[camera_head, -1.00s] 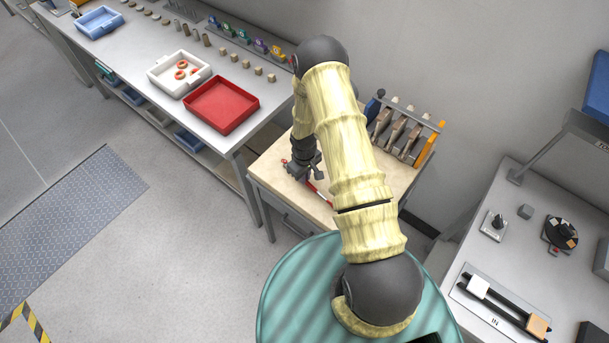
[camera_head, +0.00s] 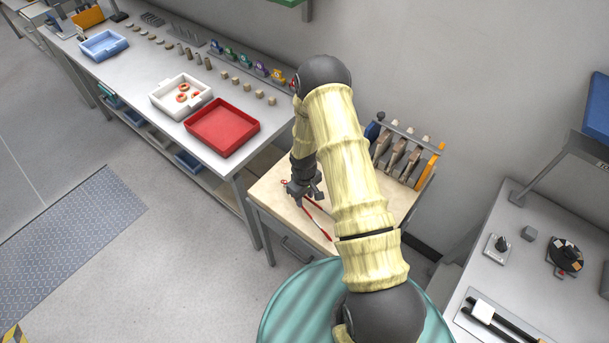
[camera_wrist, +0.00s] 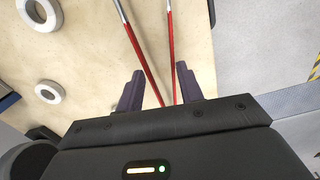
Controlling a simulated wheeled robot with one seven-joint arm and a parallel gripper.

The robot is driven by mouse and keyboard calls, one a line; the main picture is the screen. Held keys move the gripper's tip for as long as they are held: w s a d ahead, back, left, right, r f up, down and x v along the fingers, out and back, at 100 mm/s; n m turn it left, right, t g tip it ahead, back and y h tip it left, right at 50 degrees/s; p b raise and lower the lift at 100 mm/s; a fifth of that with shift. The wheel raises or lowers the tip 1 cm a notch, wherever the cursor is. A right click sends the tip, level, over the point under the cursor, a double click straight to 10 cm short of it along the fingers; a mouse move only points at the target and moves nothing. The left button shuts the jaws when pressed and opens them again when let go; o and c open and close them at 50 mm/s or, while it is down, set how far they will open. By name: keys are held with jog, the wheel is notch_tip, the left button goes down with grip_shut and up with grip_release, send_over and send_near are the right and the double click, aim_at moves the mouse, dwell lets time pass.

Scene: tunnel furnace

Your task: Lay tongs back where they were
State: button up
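The tongs (camera_head: 320,225), with red handles and pale metal further along, lie on the light wooden table (camera_head: 268,193), left of my forearm. My gripper (camera_head: 312,193) is low over the tongs, and my arm hides part of the table. In the wrist view, my gripper (camera_wrist: 159,74) is open. Both red handles of the tongs (camera_wrist: 170,50) run between its two dark fingers, with gaps at the sides. The handles seem to rest on the wood; the exact height of the fingers above it is unclear.
Several pale rings (camera_wrist: 48,92) lie left of the tongs in the wrist view. A tool rack (camera_head: 405,155) stands at the table's back right. A bench with a red tray (camera_head: 222,145) and white tray (camera_head: 166,105) is on the left. A control desk (camera_head: 510,220) is on the right.

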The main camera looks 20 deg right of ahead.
notch_tip(320, 180, up, 16)
jog(key=b, duration=0.3)
jog(key=shift+f, duration=0.2)
jog(key=shift+w, duration=0.1)
dwell(0.5)
jog(key=s+r+m+t, duration=0.2)
jog(key=s+r+m, duration=0.3)
jog(key=s+r, duration=0.9)
jog(key=shift+s+a+m+t, duration=0.2)
jog(key=shift+s+m+t, duration=0.2)
jog(key=shift+s, duration=0.8)
jog(key=shift+r, duration=0.1)
